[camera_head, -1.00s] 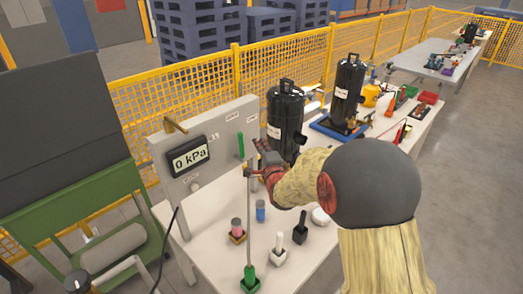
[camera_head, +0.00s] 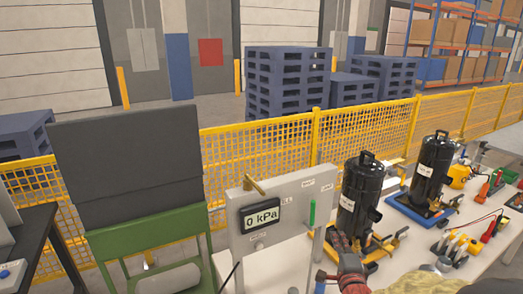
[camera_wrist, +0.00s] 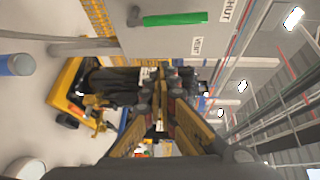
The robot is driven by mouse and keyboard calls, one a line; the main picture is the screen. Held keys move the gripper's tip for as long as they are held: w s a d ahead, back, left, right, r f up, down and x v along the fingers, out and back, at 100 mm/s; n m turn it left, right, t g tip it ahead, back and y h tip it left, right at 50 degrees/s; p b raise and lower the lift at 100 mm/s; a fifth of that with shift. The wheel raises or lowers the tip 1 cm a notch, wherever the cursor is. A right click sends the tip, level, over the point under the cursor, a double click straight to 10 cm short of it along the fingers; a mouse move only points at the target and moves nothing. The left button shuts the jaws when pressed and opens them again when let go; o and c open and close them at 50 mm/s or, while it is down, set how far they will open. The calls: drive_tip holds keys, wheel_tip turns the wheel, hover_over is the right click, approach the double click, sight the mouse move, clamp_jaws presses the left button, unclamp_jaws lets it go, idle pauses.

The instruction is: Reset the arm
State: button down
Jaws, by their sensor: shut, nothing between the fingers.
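My gripper (camera_head: 343,243) is at the lower middle of the head view, its red-and-black fingers just in front of the near black compressor (camera_head: 359,196). It also shows in the wrist view (camera_wrist: 172,78), where its fingers are together with nothing between them. The wrist view is turned sideways. A black compressor (camera_wrist: 108,82) on a yellow and blue base lies beyond the fingertips there. My forearm is mostly cut off at the bottom of the head view.
The grey gauge panel (camera_head: 287,196) reads 0 kPa and has a green lever (camera_head: 312,213), also in the wrist view (camera_wrist: 175,19). A second compressor (camera_head: 433,168) stands further right. Yellow mesh fence (camera_head: 270,146) runs behind the bench. A green cart (camera_head: 150,245) stands left.

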drive_tip(key=s+f+n+g, duration=0.4)
drive_tip(key=f+n+g, duration=0.1)
drive_tip(key=f, duration=0.5)
drive_tip(key=s+a+f+n+g+y, duration=0.1)
drive_tip(key=s+a+f+n+g, duration=0.1)
drive_tip(key=s+n+g, duration=0.45)
drive_tip(key=s+a+r+n+g, duration=0.1)
drive_tip(key=s+a+r+n, duration=0.1)
drive_tip(key=s+r, duration=0.35)
drive_tip(key=s+a+r+n+y, duration=0.1)
drive_tip(key=s+a+r+n, duration=0.2)
drive_tip(key=s, duration=0.6)
drive_tip(key=s+a+r+n+g, duration=0.1)
drive_tip(key=s+a+r+n, duration=0.1)
drive_tip(key=s+r, duration=0.35)
drive_tip(key=r, duration=0.1)
drive_tip(key=s+a+r+t, duration=0.1)
drive_tip(key=r, duration=0.1)
drive_tip(key=s+r+n+t, duration=0.1)
drive_tip(key=shift+a+r, duration=0.2)
drive_tip(key=shift+a, duration=0.15)
